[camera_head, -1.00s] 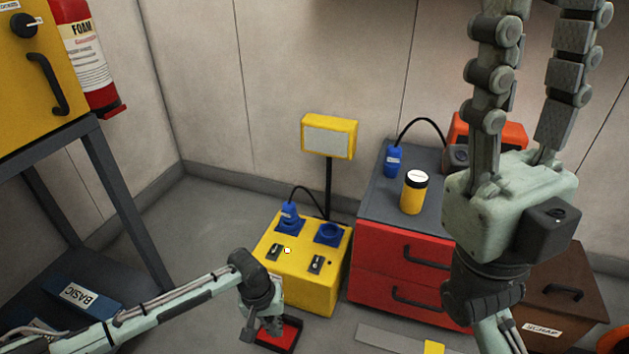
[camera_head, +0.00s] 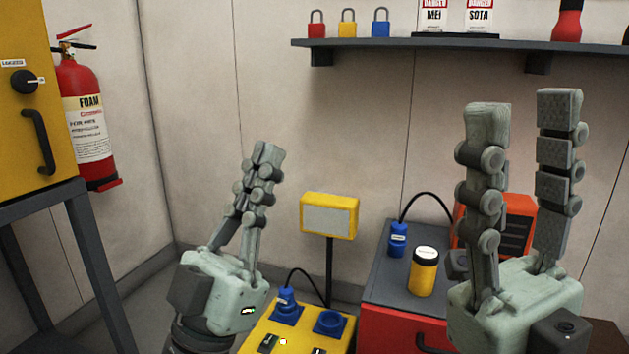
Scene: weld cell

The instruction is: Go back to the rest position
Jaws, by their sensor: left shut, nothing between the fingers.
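My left gripper (camera_head: 266,152) is raised at the left centre, pointing up, with its fingers together and nothing between them. It shows in front of the bare wall, to the left of the yellow panel on a post. My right gripper (camera_head: 524,105) stands upright at the right, its two fingers wide apart and empty. It covers part of the orange machine behind it. The lower parts of both arms are cut off by the bottom edge.
A yellow box (camera_head: 256,341) with blue sockets stands below, beside a red cabinet (camera_head: 385,333) bearing a yellow canister (camera_head: 423,272) and blue plug (camera_head: 398,240). A shelf (camera_head: 400,43) with padlocks is above. A fire extinguisher (camera_head: 88,125) hangs left. The wall between is clear.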

